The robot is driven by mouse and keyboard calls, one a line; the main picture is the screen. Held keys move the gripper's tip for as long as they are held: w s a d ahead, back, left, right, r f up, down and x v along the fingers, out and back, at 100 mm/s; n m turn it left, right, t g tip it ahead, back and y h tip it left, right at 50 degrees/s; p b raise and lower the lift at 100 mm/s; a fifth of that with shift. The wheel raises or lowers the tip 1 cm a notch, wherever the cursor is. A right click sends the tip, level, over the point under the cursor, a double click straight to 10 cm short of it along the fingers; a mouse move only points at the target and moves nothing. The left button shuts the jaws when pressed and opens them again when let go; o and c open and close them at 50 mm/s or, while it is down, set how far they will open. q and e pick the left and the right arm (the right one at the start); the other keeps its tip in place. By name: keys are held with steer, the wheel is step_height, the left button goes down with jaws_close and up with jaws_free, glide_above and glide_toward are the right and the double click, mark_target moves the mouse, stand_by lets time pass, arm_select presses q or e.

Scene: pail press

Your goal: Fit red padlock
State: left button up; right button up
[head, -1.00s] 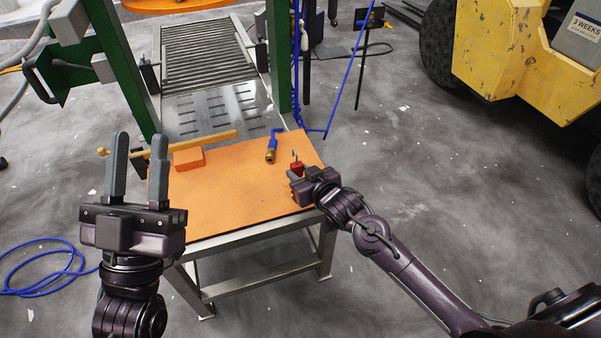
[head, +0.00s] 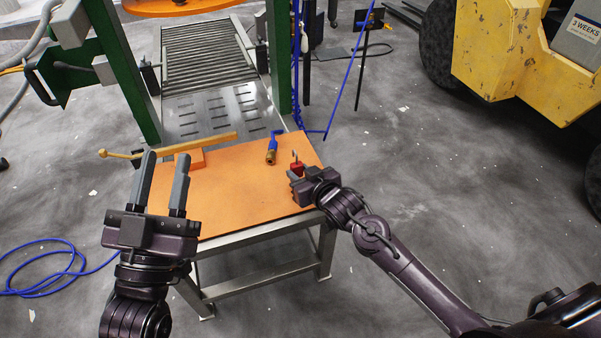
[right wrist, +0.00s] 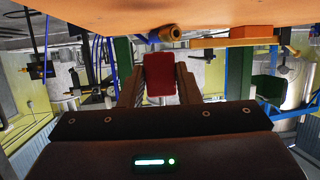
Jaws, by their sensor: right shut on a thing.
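The red padlock (head: 297,168) is at the right side of the orange-topped table, its thin shackle pointing up. My right gripper (head: 303,178) is shut on it. In the right wrist view the padlock's red body (right wrist: 160,76) sits between the two fingers (right wrist: 160,88), close to the table top. I cannot tell whether it touches the table. My left gripper (head: 162,182) is open and empty, fingers pointing up in the picture, at the table's left front edge.
The orange table (head: 240,195) has a blue-handled brass fitting (head: 271,150), an orange block (head: 189,158) and a long yellow bar (head: 180,147) at its back. Behind stand a roller conveyor (head: 208,58) and a green frame (head: 118,70). The table's middle is clear.

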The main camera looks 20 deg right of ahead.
mark_target(297, 162)
steer(key=shift+r+p, duration=0.25)
steer(key=shift+p, duration=0.05)
steer(key=shift+r, duration=0.2)
steer(key=shift+r+p, duration=0.2)
steer(key=shift+p, duration=0.25)
arm_select(q)
steer(key=shift+d+f+g+y, duration=0.6)
steer(key=shift+f+g+y, duration=0.8)
steer(key=shift+f+g, duration=3.9)
arm_select(e)
steer(key=shift+r, duration=0.2)
steer(key=shift+r+p, duration=0.2)
steer(key=shift+p, duration=0.25)
steer(key=shift+r, duration=0.2)
steer(key=shift+r+p, duration=0.2)
steer(key=shift+p, duration=0.25)
arm_select(q)
steer(key=s+f+g+y, duration=0.1)
steer(key=s+f, duration=0.2)
steer(key=f, duration=0.5)
steer(key=s+a+f+g+y, duration=0.1)
steer(key=s+f+g, duration=0.1)
steer(key=s+f, duration=0.2)
steer(key=shift+a+f+g, duration=0.25)
steer(key=shift+f+g, duration=0.05)
steer(key=shift+f, duration=1.6)
arm_select(e)
steer(key=shift+r, duration=0.2)
